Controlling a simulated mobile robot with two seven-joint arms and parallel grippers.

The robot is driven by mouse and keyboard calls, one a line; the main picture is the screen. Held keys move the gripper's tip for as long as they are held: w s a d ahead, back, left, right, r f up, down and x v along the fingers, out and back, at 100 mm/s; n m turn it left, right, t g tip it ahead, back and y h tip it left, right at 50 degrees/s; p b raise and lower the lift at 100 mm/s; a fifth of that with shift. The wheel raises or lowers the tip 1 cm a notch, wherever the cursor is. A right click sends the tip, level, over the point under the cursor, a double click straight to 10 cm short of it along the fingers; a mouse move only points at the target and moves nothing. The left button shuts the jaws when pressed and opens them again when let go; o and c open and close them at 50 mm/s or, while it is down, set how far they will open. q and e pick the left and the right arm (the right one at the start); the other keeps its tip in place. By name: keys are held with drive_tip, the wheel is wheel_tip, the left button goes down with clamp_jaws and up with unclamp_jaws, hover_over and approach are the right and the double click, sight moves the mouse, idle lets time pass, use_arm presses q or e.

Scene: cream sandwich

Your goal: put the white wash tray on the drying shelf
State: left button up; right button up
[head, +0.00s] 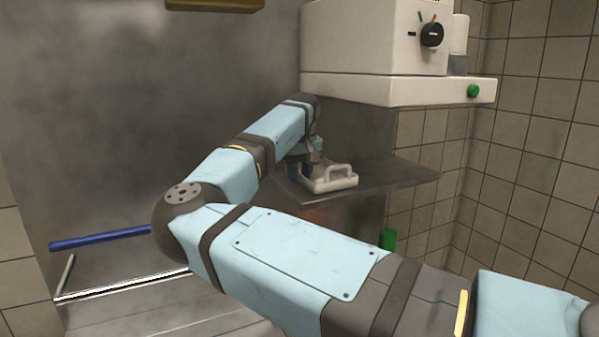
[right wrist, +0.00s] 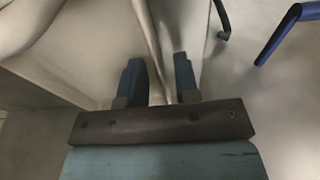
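The white wash tray (head: 334,183), with a raised handle at its right end, is at the left part of the grey metal drying shelf (head: 405,172). It looks level; I cannot tell for sure whether its full weight rests there. My right gripper (head: 312,172) points down at the tray's left end, which it partly hides. In the right wrist view, the two blue fingers (right wrist: 160,82) stand apart on either side of the tray's pale wall (right wrist: 146,28), with narrow gaps showing beside it. My left gripper is not in view.
A white machine (head: 385,50) with a black knob and a green button hangs above the shelf, leaving limited height. A blue bar (head: 100,238) is at the lower left. A green object (head: 388,239) sits below the shelf. The shelf's right part is clear.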

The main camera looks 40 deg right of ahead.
wheel_tip(320, 180, up, 12)
drive_tip(key=s, duration=0.1)
drive_tip(key=shift+s+a+r, duration=0.2)
drive_tip(key=shift+s+a, duration=0.1)
idle(0.7)
